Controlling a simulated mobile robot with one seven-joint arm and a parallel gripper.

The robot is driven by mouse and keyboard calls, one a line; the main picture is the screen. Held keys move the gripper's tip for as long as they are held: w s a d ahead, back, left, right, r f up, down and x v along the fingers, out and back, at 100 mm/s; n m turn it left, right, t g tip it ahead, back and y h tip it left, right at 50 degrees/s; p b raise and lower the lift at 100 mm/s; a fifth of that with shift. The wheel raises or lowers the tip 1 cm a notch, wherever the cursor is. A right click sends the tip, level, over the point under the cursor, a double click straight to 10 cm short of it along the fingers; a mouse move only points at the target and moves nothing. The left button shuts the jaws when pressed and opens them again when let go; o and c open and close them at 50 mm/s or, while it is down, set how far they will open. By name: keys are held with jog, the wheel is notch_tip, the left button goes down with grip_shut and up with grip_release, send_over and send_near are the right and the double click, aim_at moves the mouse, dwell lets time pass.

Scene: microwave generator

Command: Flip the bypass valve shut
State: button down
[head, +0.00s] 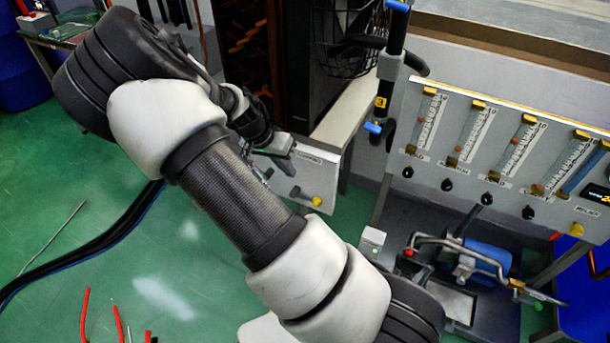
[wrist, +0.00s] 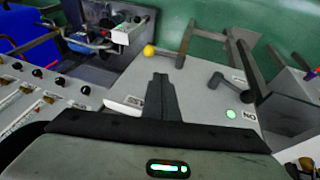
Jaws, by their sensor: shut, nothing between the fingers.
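A pale panel box (head: 300,180) stands low beyond my arm. A short lever with a yellow ball end (head: 318,201) sticks out near its lower right; it also shows in the wrist view (wrist: 149,50). In the wrist view a black crank-like lever (wrist: 235,87) sits on the same panel, right of my gripper, near a green light (wrist: 231,114). The labels are too small to tell which is the bypass valve. My gripper (wrist: 160,78) is shut and empty over the panel, its tips apart from the yellow ball end. My arm hides part of the box in the head view.
A flowmeter panel (head: 510,140) with several black knobs stands at the right. A black post with blue ends (head: 390,70) rises beside it. Pipework with a red ball (head: 408,252) lies below. Dark hoses (head: 100,240) cross the green floor at the left.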

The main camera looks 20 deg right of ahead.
jog(key=b, duration=0.3)
send_near(315, 200)
jog(key=w+f, duration=0.3)
jog(key=shift+s+d+f, duration=0.35)
jog(key=shift+d+f, duration=0.2)
jog(key=shift+f, duration=0.15)
jog(key=shift+s+d+f, duration=0.4)
jog(key=shift+d+f, duration=0.2)
jog(key=shift+f, duration=0.05)
jog(key=shift+s+d+f, duration=0.2)
jog(key=shift+s+f, duration=0.05)
jog(key=shift+f, duration=0.2)
jog(key=shift+s+d+f, duration=0.25)
jog(key=shift+s+f, duration=0.05)
jog(key=shift+f, duration=0.1)
